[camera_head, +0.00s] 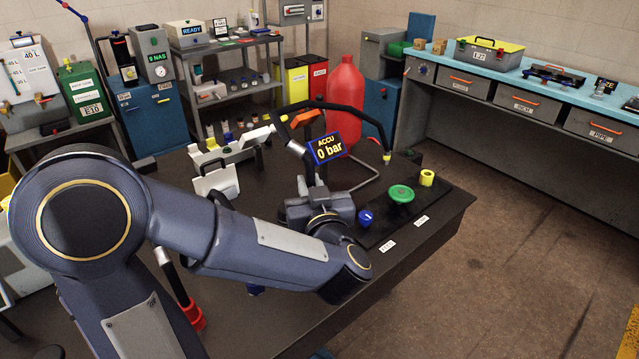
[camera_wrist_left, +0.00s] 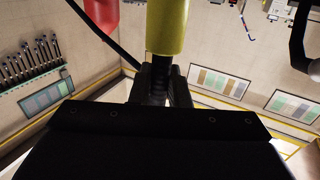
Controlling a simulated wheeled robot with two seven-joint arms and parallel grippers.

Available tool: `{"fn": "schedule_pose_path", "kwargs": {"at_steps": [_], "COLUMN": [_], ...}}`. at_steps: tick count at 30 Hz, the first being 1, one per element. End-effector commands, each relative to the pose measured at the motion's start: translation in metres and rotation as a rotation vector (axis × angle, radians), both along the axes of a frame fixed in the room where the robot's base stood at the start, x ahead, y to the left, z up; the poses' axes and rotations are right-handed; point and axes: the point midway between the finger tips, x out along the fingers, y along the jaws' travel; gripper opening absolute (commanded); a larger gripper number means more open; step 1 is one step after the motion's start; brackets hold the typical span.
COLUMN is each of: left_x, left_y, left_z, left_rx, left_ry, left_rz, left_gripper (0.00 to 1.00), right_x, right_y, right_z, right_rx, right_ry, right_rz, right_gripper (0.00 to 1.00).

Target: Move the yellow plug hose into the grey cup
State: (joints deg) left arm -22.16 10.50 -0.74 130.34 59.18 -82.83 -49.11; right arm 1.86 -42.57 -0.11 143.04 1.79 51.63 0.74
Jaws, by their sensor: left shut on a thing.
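In the head view my left gripper (camera_head: 310,182) is over the dark bench, beside the ACCU gauge. In the left wrist view the gripper (camera_wrist_left: 160,85) is shut on the yellow plug hose, with its yellow plug (camera_wrist_left: 168,25) beyond the fingers and a dark ribbed part between them. In the head view I cannot make out the held plug; the gauge and my gripper block that spot. I cannot make out the grey cup. My right gripper is out of view.
The gauge (camera_head: 327,148), a red bottle (camera_head: 345,100) and a black hose arch stand close by. A blue knob (camera_head: 366,217), a green handwheel (camera_head: 402,194) and a yellow ring-like cup (camera_head: 427,178) are at right on the bench. A red plug (camera_head: 194,314) is at front left.

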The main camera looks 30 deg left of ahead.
Motion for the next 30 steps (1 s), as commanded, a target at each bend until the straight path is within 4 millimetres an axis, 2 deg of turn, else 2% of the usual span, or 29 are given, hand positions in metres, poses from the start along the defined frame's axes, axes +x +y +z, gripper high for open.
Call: {"fn": "schedule_pose_path", "kwargs": {"at_steps": [13, 30], "left_x": [0.000, 0.000], "left_y": [0.000, 0.000], "left_z": [0.000, -0.050], "left_rx": [0.000, 0.000], "left_ry": [0.000, 0.000], "left_rz": [-0.001, -0.001], "left_gripper": [0.00, 0.00], "right_x": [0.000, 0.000], "right_y": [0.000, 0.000], "right_z": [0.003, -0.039], "right_rx": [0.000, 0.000], "right_ry": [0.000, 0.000], "right_rz": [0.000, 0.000], "right_gripper": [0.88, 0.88]}}
